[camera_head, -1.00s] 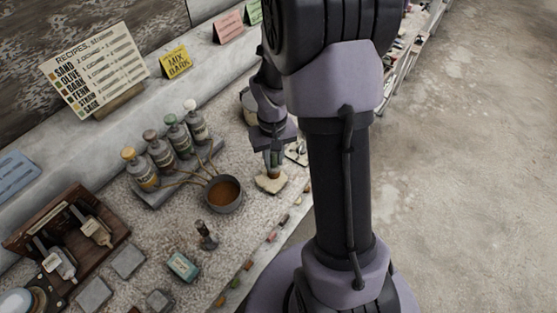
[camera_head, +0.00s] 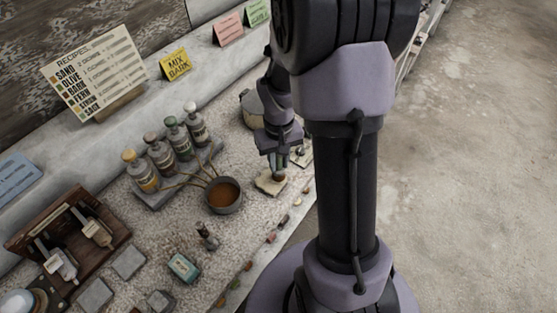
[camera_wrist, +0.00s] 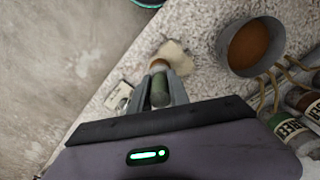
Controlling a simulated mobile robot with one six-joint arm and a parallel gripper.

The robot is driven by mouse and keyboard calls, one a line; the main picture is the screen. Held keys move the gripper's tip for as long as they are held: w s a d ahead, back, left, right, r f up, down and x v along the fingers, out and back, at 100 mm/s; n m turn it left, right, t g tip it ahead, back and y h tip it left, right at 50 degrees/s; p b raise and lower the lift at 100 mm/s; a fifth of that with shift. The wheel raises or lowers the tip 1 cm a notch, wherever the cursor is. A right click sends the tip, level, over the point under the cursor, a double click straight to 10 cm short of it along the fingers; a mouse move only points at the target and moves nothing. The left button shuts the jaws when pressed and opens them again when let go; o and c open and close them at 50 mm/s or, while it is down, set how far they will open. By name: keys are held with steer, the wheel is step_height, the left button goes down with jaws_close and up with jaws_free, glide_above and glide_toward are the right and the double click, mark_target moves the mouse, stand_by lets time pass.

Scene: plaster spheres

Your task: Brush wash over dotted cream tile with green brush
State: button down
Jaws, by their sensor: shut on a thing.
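My gripper (camera_head: 279,164) is shut on the green brush (camera_wrist: 160,92), whose green handle stands between the fingers in the wrist view. The brush points down, its tan tip at the cream tile (camera_head: 267,187). The irregular cream tile also shows in the wrist view (camera_wrist: 178,55), partly hidden behind the brush. I cannot tell whether the bristles touch it, and its dots are too small to make out. A grey pot of brown wash (camera_head: 222,195) stands left of the tile, and shows at upper right in the wrist view (camera_wrist: 254,46).
Several capped bottles (camera_head: 161,156) stand on a tray behind the pot. A wooden rack with brushes (camera_head: 68,232), grey tiles (camera_head: 128,262) and a teal-edged tile (camera_head: 184,267) are at lower left. Small coloured chips line the counter's front edge. A canister stands behind my gripper.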

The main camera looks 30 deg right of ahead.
steer(key=shift+f+b, duration=0.55)
steer(key=shift+f, duration=0.05)
steer(key=shift+s, duration=0.1)
steer(key=shift+s+d, duration=0.35)
steer(key=shift+s, duration=0.45)
steer(key=shift+w, duration=0.1)
steer(key=shift+w+a, duration=0.35)
steer(key=shift+w, duration=0.5)
steer(key=shift+w+a, duration=0.35)
steer(key=shift+w, duration=0.5)
steer(key=s, duration=0.1)
steer(key=s+d, duration=0.1)
steer(key=s, duration=0.1)
steer(key=shift+s+d, duration=0.2)
steer(key=shift+s, duration=0.1)
